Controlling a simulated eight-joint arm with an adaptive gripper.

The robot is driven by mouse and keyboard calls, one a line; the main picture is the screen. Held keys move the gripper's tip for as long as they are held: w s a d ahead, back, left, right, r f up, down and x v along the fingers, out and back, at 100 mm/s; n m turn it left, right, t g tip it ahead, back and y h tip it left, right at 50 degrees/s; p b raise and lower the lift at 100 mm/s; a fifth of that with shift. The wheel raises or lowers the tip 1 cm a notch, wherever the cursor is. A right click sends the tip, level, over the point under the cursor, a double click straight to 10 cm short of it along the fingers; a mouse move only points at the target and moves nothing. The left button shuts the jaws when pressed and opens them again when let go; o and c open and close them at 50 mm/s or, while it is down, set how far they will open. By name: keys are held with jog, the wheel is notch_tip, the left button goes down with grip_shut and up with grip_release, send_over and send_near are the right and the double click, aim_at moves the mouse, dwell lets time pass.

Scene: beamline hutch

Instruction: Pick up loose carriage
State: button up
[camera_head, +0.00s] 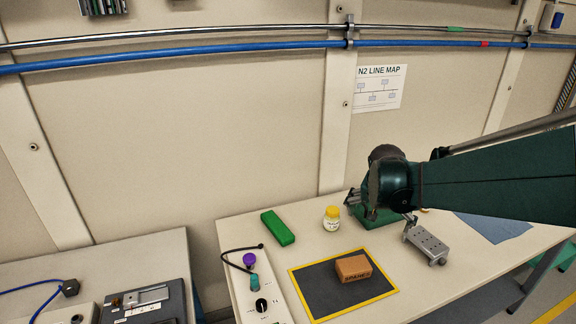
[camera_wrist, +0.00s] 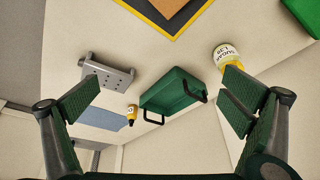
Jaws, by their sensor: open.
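The loose carriage is most likely the grey metal block with holes in its top (camera_head: 427,243). It lies on the right part of the pale table, right of the dark mat. In the wrist view the carriage (camera_wrist: 107,76) is at left, near the left finger. My gripper (camera_wrist: 160,84) is open and empty, with its two fingers wide apart. The carriage is apart from the fingers. In the head view my gripper (camera_head: 381,207) hangs above a green box, behind and left of the carriage, and my arm partly hides it.
The green box (camera_wrist: 176,92) with black handles lies between the fingers in the wrist view. A yellow-capped jar (camera_head: 332,218), a green block (camera_head: 278,228), a brown brick (camera_head: 354,268) on a yellow-edged mat (camera_head: 315,298) and a blue cloth (camera_head: 497,226) lie around.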

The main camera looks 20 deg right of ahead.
jog(key=d+f+m+g, duration=0.1)
jog(key=d+f+m, duration=0.25)
jog(key=d, duration=0.75)
jog(key=m+g, duration=0.2)
send_near(427, 240)
jog(key=shift+w+a+f+h+p, duration=0.1)
jog(key=shift+w+f+h+p, duration=0.05)
jog(key=shift+f, duration=0.35)
jog(key=shift+w+a+f+h+p, duration=0.1)
jog(key=shift+w+f+h+p, duration=0.05)
jog(key=shift+f, duration=0.35)
jog(key=shift+s+d+f+m, duration=0.15)
jog(key=shift+d+f+m, duration=0.15)
jog(key=shift+d, duration=0.2)
jog(key=shift+f, duration=0.15)
jog(key=shift+b+x, duration=0.3)
jog(key=shift+x, duration=0.8)
jog(key=shift+f, duration=0.1)
jog(key=shift+b+x, duration=0.95)
jog(key=shift+x, duration=1.6)
